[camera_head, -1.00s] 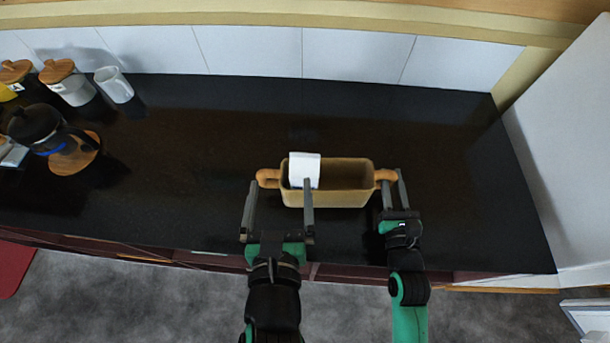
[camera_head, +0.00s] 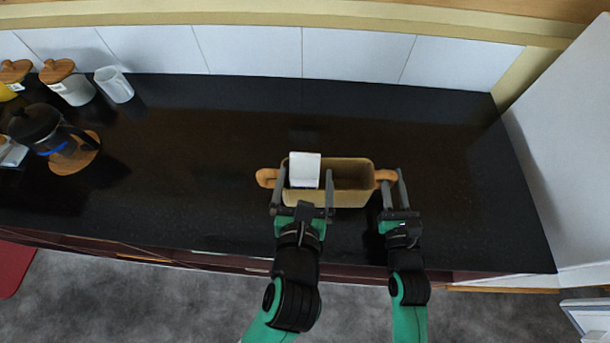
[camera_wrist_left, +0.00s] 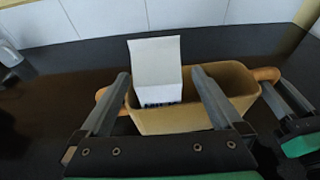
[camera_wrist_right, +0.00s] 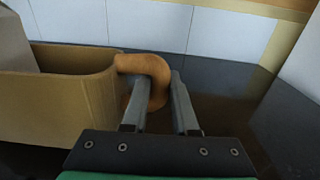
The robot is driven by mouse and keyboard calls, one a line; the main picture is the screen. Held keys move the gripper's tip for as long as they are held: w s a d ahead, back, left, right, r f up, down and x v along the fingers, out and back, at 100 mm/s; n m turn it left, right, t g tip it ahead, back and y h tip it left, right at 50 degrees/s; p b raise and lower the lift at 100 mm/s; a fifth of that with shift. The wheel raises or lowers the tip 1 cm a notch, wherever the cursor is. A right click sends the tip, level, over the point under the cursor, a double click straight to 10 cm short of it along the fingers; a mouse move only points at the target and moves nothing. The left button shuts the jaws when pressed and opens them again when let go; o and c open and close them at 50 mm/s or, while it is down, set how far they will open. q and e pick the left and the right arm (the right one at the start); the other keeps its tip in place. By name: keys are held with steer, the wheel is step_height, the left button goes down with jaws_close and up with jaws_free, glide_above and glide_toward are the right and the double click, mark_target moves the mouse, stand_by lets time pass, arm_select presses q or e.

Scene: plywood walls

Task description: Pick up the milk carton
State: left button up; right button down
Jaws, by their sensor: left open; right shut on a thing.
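The white milk carton (camera_head: 304,171) stands inside the left part of a tan rectangular basket (camera_head: 350,196) with a brown handle at each end. In the left wrist view the carton (camera_wrist_left: 156,72) rises above the rim between my fingers. My left gripper (camera_head: 304,176) is open, with its fingertips at the basket's near side, one on either side of the carton. Whether they touch it I cannot tell. My right gripper (camera_head: 391,176) is shut on the basket's right handle (camera_wrist_right: 150,72), its fingers around the handle in the right wrist view.
The dark counter is clear around and behind the basket. A white wall panel (camera_head: 565,150) bounds the right.

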arm_select(q)
steer(key=x, duration=0.4)
steer(key=shift+w+a+r, duration=0.1)
steer(key=shift+w+a, duration=0.05)
steer(key=shift+a, duration=0.05)
jaws_close()
steer(key=shift+r, duration=0.1)
